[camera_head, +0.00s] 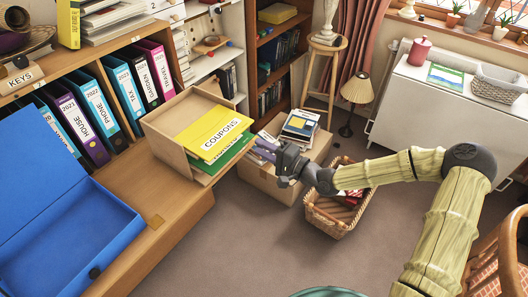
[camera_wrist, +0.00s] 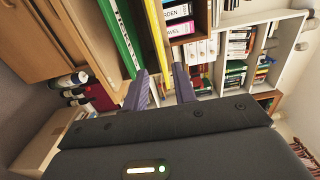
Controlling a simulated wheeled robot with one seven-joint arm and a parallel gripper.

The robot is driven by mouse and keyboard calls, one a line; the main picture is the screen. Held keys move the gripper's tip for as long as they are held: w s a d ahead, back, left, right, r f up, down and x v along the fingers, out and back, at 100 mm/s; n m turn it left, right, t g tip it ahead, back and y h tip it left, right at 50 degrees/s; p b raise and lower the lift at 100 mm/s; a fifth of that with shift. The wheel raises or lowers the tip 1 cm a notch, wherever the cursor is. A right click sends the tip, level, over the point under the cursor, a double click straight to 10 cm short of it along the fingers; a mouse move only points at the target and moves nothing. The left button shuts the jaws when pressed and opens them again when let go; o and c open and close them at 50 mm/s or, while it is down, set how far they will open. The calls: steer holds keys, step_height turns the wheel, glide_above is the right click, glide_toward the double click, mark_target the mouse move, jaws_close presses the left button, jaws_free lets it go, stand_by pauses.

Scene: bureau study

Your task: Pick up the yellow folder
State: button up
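The yellow folder (camera_head: 208,127), labelled "COUPONS", lies tilted on a green folder (camera_head: 235,154) in an open tan holder (camera_head: 165,142) on the wooden desk. Both stick out past the holder's right side. My gripper (camera_head: 259,148) is just right of the folders' outer edges, its fingers pointing at them. In the wrist view my gripper (camera_wrist: 160,72) is open and empty. The yellow folder (camera_wrist: 156,32) appears edge-on, its near end in line with the gap between the fingertips. The green folder (camera_wrist: 120,38) lies left of the left finger. I cannot tell whether any finger touches a folder.
A blue open box (camera_head: 60,225) lies on the desk (camera_head: 150,200) at left. Upright binders (camera_head: 95,100) stand behind the holder. A cardboard box (camera_head: 265,182) with books and a wicker basket (camera_head: 335,212) stand on the floor below my arm. Open floor lies at front centre.

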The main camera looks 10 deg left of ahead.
mark_target(237, 136)
steer(key=shift+a, duration=0.1)
steer(key=shift+b+x, duration=0.65)
steer(key=shift+x, duration=3.8)
jaws_close()
steer(key=shift+r, duration=0.2)
steer(key=p+v, duration=0.1)
steer(key=v, duration=0.5)
